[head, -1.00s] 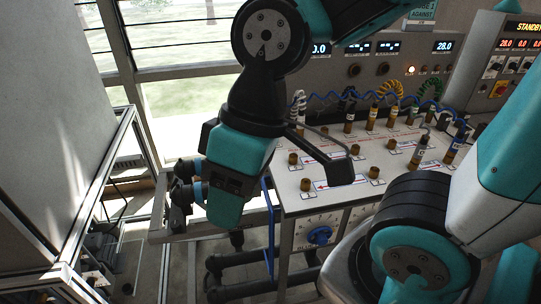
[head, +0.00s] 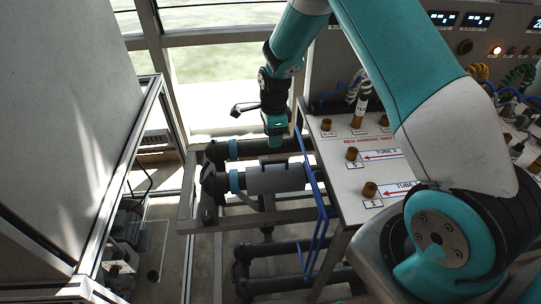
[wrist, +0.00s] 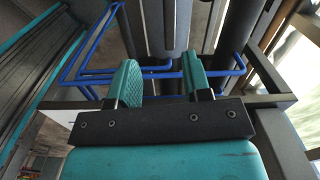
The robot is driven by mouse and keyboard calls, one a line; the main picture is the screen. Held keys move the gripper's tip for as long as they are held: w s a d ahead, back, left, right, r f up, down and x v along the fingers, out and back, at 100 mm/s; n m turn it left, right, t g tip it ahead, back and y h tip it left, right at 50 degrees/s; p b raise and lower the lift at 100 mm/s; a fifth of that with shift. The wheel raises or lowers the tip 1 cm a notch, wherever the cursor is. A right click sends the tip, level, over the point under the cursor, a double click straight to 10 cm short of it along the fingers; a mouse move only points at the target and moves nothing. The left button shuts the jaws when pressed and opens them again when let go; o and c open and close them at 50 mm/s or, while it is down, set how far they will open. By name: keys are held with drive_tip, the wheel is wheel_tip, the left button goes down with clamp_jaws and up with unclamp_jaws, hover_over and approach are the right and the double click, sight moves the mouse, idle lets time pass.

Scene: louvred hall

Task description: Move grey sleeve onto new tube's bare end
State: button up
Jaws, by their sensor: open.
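The grey sleeve (head: 276,179) is a wide cylinder lying around the nearer of two level tubes left of the panel table. A blue ring (head: 234,182) is on that tube to its left. The farther dark tube (head: 252,149) has a similar blue ring and runs behind. Which one is the new tube I cannot tell. My gripper (head: 275,140) is above or beside the farther tube and hides part of it. In the wrist view my gripper (wrist: 160,82) has its teal fingers apart, with nothing clearly held; dark and grey tubes show beyond them.
A blue rail (head: 318,195) stands between the tubes and the panel table (head: 345,190), and crosses beyond my fingers in the wrist view. More dark pipes (head: 285,248) run low down. A metal-framed cabinet (head: 60,130) stands at left, with open floor between.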

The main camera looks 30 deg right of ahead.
sight(275, 159)
drive_tip(key=f, duration=0.1)
drive_tip(key=w+d+f+m, duration=0.1)
drive_tip(key=shift+d+f, duration=0.2)
drive_tip(key=shift+f, duration=0.1)
wheel_tip(275, 159, down, 10)
drive_tip(key=b, duration=0.7)
drive_tip(key=shift+d+r, duration=0.1)
drive_tip(key=shift+r, duration=0.1)
clamp_jaws()
idle(1.0)
